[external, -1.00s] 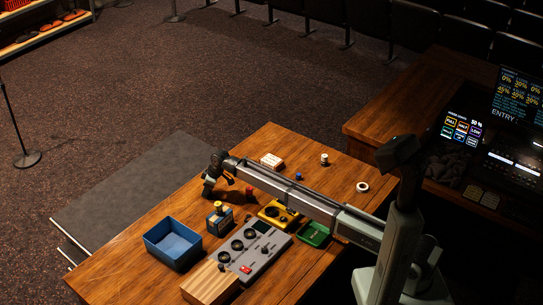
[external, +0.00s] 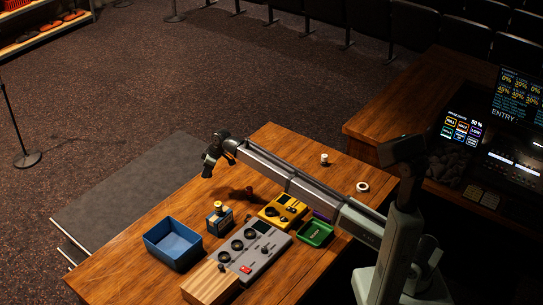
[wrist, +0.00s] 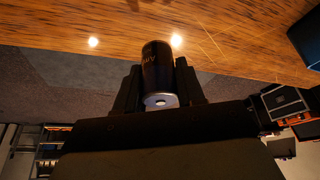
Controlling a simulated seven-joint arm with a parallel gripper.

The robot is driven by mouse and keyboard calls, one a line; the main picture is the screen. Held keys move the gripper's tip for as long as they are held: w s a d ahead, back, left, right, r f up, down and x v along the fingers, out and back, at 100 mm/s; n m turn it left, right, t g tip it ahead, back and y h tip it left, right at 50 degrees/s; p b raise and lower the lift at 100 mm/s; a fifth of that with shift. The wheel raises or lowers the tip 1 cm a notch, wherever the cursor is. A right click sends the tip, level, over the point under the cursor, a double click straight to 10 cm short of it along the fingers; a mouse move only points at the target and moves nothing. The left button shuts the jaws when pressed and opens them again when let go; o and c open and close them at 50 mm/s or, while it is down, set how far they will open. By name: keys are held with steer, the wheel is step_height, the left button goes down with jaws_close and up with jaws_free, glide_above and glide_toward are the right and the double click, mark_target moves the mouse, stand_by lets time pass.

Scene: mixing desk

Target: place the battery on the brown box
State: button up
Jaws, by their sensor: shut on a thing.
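My gripper (external: 207,169) is raised over the far left edge of the desk in the external view. It is shut on the battery (wrist: 158,72), a dark cylinder with a pale end, which sits between the fingers in the wrist view. The battery is too dark to make out in the external view. The only brown box-like thing I can pick out is a light striped wooden block (external: 210,284) at the desk's near left, beside the grey mixing console (external: 250,248). I cannot tell for sure that it is the brown box.
A blue open bin (external: 172,243), a small blue-and-yellow box (external: 219,220), a yellow device (external: 283,211) and a green tray (external: 315,233) stand on the wooden desk (external: 135,267). A small red object (external: 249,190) lies under my arm. A white tape roll (external: 363,187) lies at right.

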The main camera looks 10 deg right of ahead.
steer(key=w+d+r+m+t, duration=0.1)
steer(key=w+d, duration=0.5)
steer(key=d, duration=0.3)
steer(key=w+d+r+m, duration=0.1)
steer(key=w+d+r, duration=0.1)
steer(key=w+d, duration=0.55)
steer(key=w+d+r+m+t, duration=0.15)
steer(key=w+d, duration=0.25)
steer(key=d, duration=0.7)
steer(key=shift+g+h, duration=0.4)
steer(key=shift+g, duration=0.35)
steer(key=shift+s+d+f, duration=0.25)
steer(key=shift+d+f, duration=0.2)
steer(key=shift+f, duration=1.25)
steer(key=shift+s+d+f, duration=0.3)
steer(key=shift+d+f, duration=0.1)
steer(key=shift+f, duration=1.35)
steer(key=shift+s+d+f, duration=0.25)
steer(key=shift+d+f, duration=0.2)
steer(key=shift+f, duration=1.25)
steer(key=shift+f, duration=0.2)
steer(key=o, duration=1.1)
steer(key=shift+o, duration=0.2)
steer(key=v, duration=1.2)
steer(key=shift+r, duration=0.15)
